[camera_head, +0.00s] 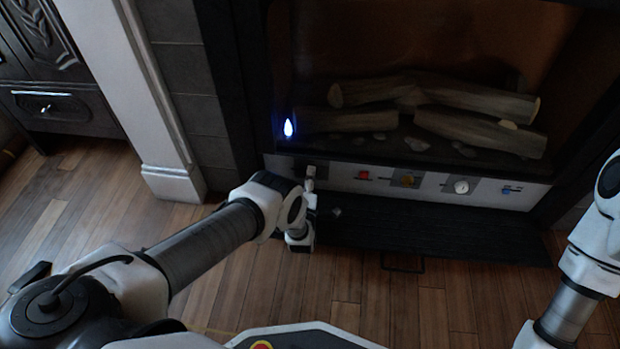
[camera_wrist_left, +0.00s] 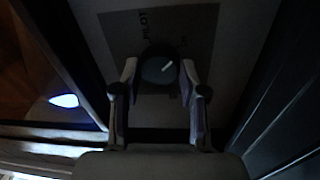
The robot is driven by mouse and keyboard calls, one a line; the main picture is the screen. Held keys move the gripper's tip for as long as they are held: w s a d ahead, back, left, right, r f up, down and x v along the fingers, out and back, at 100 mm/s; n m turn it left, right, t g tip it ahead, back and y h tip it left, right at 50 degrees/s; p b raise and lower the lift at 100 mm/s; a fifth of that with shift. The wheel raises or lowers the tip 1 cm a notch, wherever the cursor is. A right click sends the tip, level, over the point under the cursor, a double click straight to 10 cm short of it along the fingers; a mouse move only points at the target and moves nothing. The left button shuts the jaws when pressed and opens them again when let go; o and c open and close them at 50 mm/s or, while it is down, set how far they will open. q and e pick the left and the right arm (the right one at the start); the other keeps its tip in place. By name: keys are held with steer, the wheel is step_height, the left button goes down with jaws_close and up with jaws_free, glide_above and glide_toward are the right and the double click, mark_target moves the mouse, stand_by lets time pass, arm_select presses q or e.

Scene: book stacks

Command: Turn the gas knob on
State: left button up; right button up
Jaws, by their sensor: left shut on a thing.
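My left gripper (camera_head: 309,181) is at the left end of the fireplace control panel (camera_head: 335,177). In the left wrist view its two fingers (camera_wrist_left: 160,74) are shut on a dark round knob (camera_wrist_left: 158,66), one on each side. The knob sits on a grey plate (camera_wrist_left: 122,28) lettered PILOT, and its pale mark slants up to the right. In the head view my gripper hides most of this knob. My right gripper is out of view.
A blue flame (camera_head: 288,127) shows at the firebox's left, and also in the left wrist view (camera_wrist_left: 64,100). Logs (camera_head: 430,100) lie inside. A red button (camera_head: 363,175) and a blue switch (camera_head: 507,190) are on the panel. A dark hearth ledge (camera_head: 430,228) lies below.

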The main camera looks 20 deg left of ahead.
arm_select(q)
steer(key=shift+m, duration=0.5)
steer(key=o, duration=1.1)
steer(key=shift+w, duration=0.1)
steer(key=shift+o, duration=0.2)
steer(key=v, duration=1.2)
steer(key=shift+r, duration=0.1)
